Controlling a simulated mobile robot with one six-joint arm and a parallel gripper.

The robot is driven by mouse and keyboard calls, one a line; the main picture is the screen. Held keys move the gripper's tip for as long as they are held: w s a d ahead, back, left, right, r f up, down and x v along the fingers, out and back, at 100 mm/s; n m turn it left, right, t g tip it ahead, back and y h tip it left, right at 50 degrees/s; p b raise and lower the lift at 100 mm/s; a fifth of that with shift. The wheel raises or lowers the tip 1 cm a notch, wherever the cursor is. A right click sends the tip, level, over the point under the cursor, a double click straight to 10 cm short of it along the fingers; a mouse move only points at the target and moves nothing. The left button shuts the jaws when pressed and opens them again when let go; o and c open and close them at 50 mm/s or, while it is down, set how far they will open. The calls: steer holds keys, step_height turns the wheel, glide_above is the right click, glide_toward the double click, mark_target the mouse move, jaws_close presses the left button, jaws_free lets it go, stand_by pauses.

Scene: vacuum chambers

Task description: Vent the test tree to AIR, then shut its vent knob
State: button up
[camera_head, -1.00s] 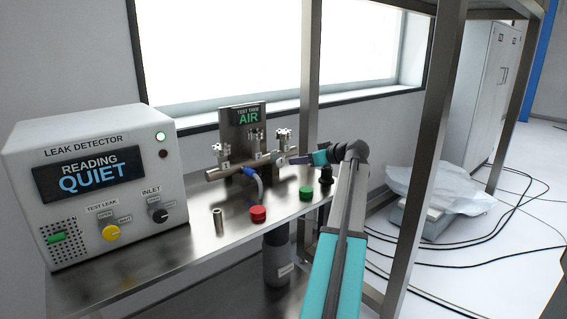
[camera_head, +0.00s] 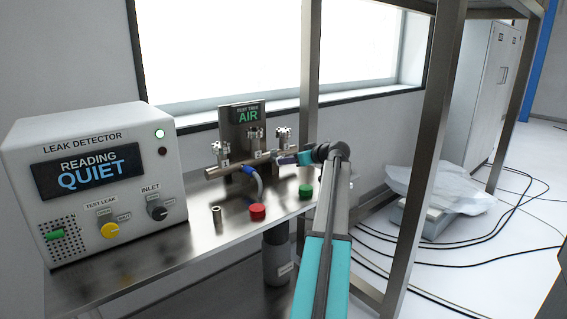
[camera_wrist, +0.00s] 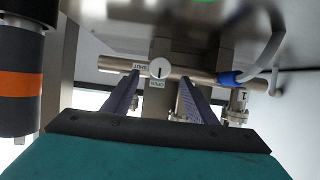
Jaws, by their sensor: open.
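The test tree, a steel manifold (camera_head: 222,171) with valve handles, stands at the back of the bench below a display (camera_head: 248,113) reading TEST TREE AIR. In the wrist view, a small round white knob (camera_wrist: 160,70) on the pipe has SHUT and OPEN labels beside it. Its dark mark runs up and down in the picture, toward the OPEN label. My gripper (camera_wrist: 161,84) is open, its two fingers on either side of the knob; I cannot tell whether they touch it. In the head view, my gripper (camera_head: 283,159) is at the tree's right end.
The leak detector (camera_head: 95,150) at the left reads QUIET, with a lit lamp. A metal fitting (camera_head: 217,218), red cap (camera_head: 257,212) and green cap (camera_head: 306,191) are on the bench. A steel post (camera_head: 430,150) stands right of my arm. A black-and-orange cylinder (camera_wrist: 20,85) is close by.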

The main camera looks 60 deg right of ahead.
steer(key=shift+b+x, duration=0.3)
steer(key=shift+x, duration=2.55)
steer(key=c, duration=1.1)
